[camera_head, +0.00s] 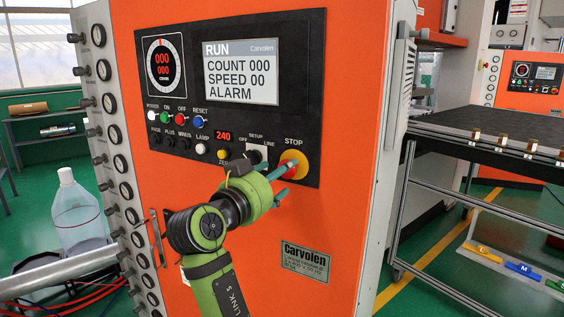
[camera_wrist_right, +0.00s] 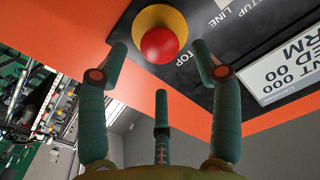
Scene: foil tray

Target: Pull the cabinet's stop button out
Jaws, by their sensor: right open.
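The red stop button (camera_wrist_right: 160,45) with its yellow ring (camera_wrist_right: 158,20) sits on the cabinet's black control panel, at the top middle of the right wrist view. In the head view the button (camera_head: 288,167) is at the panel's lower right, below the word STOP, partly behind a finger. My right gripper (camera_head: 283,182) is just in front of and below it. In the right wrist view its green fingers (camera_wrist_right: 160,66) are spread: one to each side of the button, the third below. They look apart from the button. My left gripper is not in view.
The orange cabinet (camera_head: 340,215) carries a display (camera_head: 240,72) reading RUN and ALARM, plus several small buttons and a selector beside the stop button. Several round knobs line its left edge. A dark table (camera_head: 480,128) stands to the right, with green floor around.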

